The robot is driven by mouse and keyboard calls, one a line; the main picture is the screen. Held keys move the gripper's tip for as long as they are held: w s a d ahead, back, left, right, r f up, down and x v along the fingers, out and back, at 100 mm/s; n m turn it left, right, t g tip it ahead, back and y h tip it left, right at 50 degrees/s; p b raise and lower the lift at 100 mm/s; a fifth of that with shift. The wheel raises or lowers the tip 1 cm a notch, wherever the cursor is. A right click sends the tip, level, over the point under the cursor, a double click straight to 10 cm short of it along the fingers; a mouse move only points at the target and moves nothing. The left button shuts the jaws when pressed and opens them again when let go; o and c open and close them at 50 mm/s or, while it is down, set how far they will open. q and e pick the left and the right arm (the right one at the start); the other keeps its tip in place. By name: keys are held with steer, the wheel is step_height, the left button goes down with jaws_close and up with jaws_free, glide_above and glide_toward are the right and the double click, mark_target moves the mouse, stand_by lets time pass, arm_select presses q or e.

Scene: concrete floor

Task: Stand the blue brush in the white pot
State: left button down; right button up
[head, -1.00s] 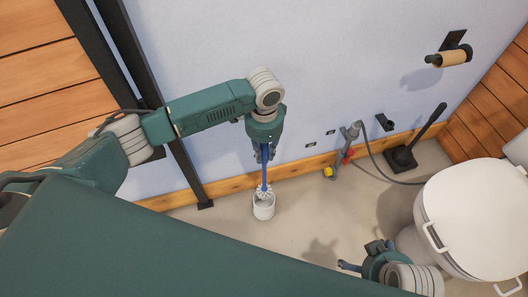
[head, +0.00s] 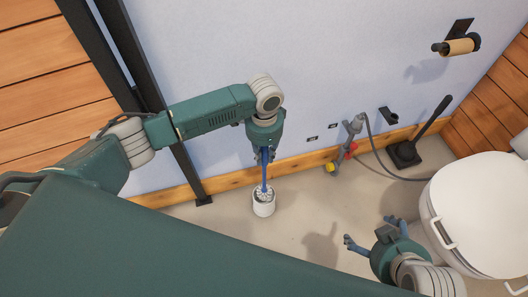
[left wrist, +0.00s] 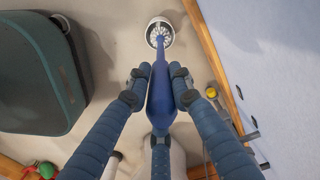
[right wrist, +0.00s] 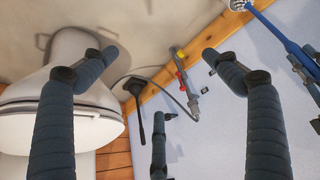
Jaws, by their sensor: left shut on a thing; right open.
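The blue brush (head: 265,172) hangs upright, bristles down, from my left gripper (head: 263,154), which is shut on its handle. The white pot (head: 263,207) stands on the floor directly below. The white bristles are at the pot's mouth and seem partly inside; their depth is hidden. In the left wrist view, the blue handle (left wrist: 160,92) lies between the fingers (left wrist: 159,78), with the bristle head at the far end over the pot. My right gripper (head: 371,232) is open and empty, near the toilet. The brush also shows at the right edge of the right wrist view (right wrist: 288,43).
The toilet (head: 485,210) stands at the right. A black plunger (head: 408,153) and a grey pipe fitting with a hose (head: 346,143) are by the wall. A dark post (head: 190,165) stands left of the pot. Floor around the pot is clear.

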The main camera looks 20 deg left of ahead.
mark_target(264, 165)
arm_select(q)
steer(key=shift+f, duration=0.8)
steer(key=shift+f+b, duration=0.5)
steer(key=shift+f, duration=1.35)
steer(key=shift+f+b, duration=0.4)
steer(key=shift+f, duration=0.05)
arm_select(e)
steer(key=w+a+r+t+y, duration=0.1)
steer(key=w+a+r+t, duration=0.2)
steer(key=w, duration=0.6)
steer(key=shift+r+t, duration=1)
steer(key=shift+r, duration=0.55)
steer(key=shift+w+a, duration=0.1)
arm_select(q)
steer(key=c, duration=1.5)
jaws_free()
steer(key=shift+o, duration=0.2)
